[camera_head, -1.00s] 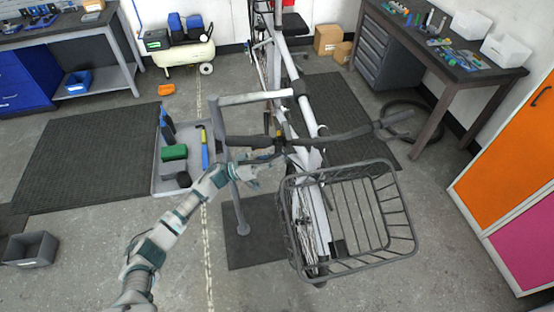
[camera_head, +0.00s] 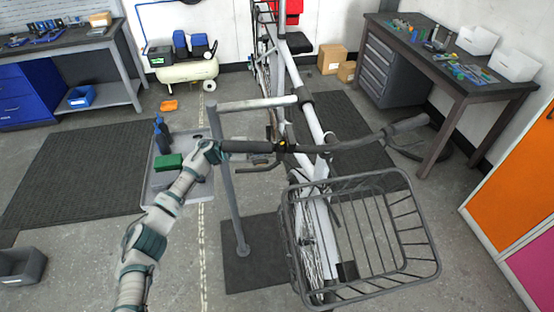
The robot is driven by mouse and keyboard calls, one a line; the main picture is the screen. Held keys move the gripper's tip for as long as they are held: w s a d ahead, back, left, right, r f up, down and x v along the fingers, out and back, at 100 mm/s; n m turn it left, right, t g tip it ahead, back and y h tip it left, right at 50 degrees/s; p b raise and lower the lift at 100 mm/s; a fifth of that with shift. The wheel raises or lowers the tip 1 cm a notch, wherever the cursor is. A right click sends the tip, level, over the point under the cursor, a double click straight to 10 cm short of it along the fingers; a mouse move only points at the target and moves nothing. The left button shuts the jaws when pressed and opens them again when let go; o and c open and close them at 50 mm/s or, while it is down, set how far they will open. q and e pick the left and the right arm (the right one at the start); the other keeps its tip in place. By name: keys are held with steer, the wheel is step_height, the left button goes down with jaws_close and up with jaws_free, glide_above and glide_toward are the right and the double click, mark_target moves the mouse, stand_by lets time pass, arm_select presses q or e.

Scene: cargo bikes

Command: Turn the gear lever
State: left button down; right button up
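The cargo bike's handlebar (camera_head: 345,146) runs across the middle of the view, with a dark grip (camera_head: 245,147) at its left end. A brake lever (camera_head: 258,168) hangs below that grip. A small dark control with a yellowish spot (camera_head: 282,144) sits inboard of the grip; I cannot clearly make out the gear lever. My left arm comes up from the lower left, and its wrist is at the outer end of the left grip. My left gripper (camera_head: 256,157) is mostly hidden behind the grip and lever, so its fingers cannot be read. My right gripper is out of view.
A wire basket (camera_head: 433,245) is at the bike's front, right of the handlebar centre. A grey repair stand post (camera_head: 229,185) rises close to my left wrist. A grey tray (camera_head: 160,190) with tools and a green box (camera_head: 168,161) lies behind my arm. Workbenches stand at the back left and right.

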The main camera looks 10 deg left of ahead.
arm_select(q)
steer(key=shift+w+a+r+m+y+b, duration=0.15)
steer(key=shift+w+r+m+y+b, duration=0.15)
steer(key=shift+m, duration=0.4)
steer(key=shift+w+a+r+m+y+b, duration=0.15)
steer(key=shift+w+r+m+y+b, duration=0.2)
steer(key=shift+m, duration=0.35)
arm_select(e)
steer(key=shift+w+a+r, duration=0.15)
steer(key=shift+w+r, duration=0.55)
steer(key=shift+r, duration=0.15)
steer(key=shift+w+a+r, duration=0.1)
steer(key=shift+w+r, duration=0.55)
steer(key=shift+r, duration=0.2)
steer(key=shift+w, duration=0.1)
arm_select(q)
steer(key=c, duration=1.2)
jaws_free()
steer(key=shift+a, duration=0.2)
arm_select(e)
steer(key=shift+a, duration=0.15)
arm_select(q)
steer(key=shift+a+f, duration=0.1)
steer(key=a, duration=0.8)
steer(key=w+a+f, duration=0.1)
steer(key=a, duration=0.3)
steer(key=shift+f, duration=0.1)
steer(key=shift+d, duration=0.1)
